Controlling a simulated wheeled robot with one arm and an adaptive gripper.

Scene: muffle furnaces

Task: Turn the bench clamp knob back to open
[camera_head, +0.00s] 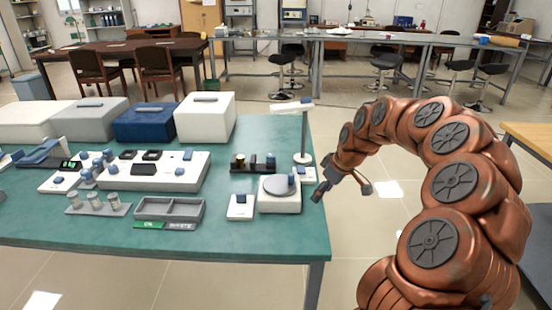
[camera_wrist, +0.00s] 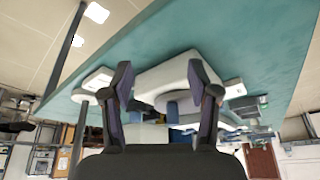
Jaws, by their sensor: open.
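A small black fixture (camera_head: 253,164) with a brass round part and a blue block stands near the right end of the green bench (camera_head: 262,245). It looks like the bench clamp, but its knob is too small to tell apart for sure. My gripper (camera_head: 322,190) is off the bench's right edge, to the right of the fixture and apart from it. In the wrist view my gripper (camera_wrist: 160,72) shows two spread fingers with nothing held between them. A white unit (camera_wrist: 178,72) lies beyond the fingers there. The clamp cannot be made out clearly in that view.
A white unit with a grey disc (camera_head: 280,194) and a lamp-like stand (camera_head: 304,140) stand between my gripper and the fixture. A small white box (camera_head: 240,207) is in front. Furnace-like boxes (camera_head: 205,117) line the back.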

